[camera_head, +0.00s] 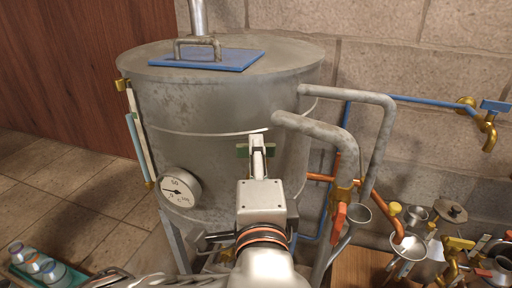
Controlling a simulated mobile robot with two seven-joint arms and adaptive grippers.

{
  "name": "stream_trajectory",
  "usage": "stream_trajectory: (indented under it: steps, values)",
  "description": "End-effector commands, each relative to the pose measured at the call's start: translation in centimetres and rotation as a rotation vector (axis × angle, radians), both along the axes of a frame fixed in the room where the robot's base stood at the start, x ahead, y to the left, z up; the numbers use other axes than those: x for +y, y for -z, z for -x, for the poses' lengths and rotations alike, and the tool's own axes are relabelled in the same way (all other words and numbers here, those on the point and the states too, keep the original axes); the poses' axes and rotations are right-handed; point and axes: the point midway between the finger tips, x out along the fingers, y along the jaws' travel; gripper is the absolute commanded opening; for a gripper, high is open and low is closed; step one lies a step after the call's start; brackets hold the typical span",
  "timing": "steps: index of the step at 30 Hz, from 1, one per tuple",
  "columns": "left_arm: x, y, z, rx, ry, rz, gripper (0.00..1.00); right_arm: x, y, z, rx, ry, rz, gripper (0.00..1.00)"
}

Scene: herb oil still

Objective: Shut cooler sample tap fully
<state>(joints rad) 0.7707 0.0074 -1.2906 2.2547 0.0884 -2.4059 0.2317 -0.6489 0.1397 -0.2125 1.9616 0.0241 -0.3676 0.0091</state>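A large grey metal vessel (215,105) fills the middle of the head view. My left gripper (257,145) points away from me, in front of the vessel's wall. Its fingers show nearly edge-on, so I cannot tell whether they are open or shut. A small green piece (242,151) shows on both sides of the fingers, like a flat tap handle lying crosswise. The fingers overlap its middle, and contact cannot be made out. The tap body behind is hidden by the gripper. No label marks which tap is the cooler sample tap. My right gripper is not in view.
A dial gauge (180,188) and a sight glass (137,150) are on the vessel's left. Bent grey pipes (325,130), an orange lever (339,218) and a copper pipe (383,196) crowd the right. A blue-handled wall tap (495,106) is at far right. Jars (38,265) stand lower left.

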Motion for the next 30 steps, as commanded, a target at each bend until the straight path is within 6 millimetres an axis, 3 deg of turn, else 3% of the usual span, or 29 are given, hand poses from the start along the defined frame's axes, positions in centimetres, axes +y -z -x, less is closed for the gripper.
stream_trajectory:
  steps: [6,17,21,30]
  values:
    - [0.1,-0.1,-2.4,-0.001,-0.001,-0.002,0.35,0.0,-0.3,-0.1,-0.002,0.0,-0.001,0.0]
    - [0.1,0.0,-3.0,0.001,0.0,0.001,0.35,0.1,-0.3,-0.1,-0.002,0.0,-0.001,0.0]
    - [0.1,0.0,-2.9,0.001,0.0,0.001,0.0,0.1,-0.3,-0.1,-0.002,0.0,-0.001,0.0]
    - [0.2,0.1,-3.0,0.004,0.03,0.0,0.0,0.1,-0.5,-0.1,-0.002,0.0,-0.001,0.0]
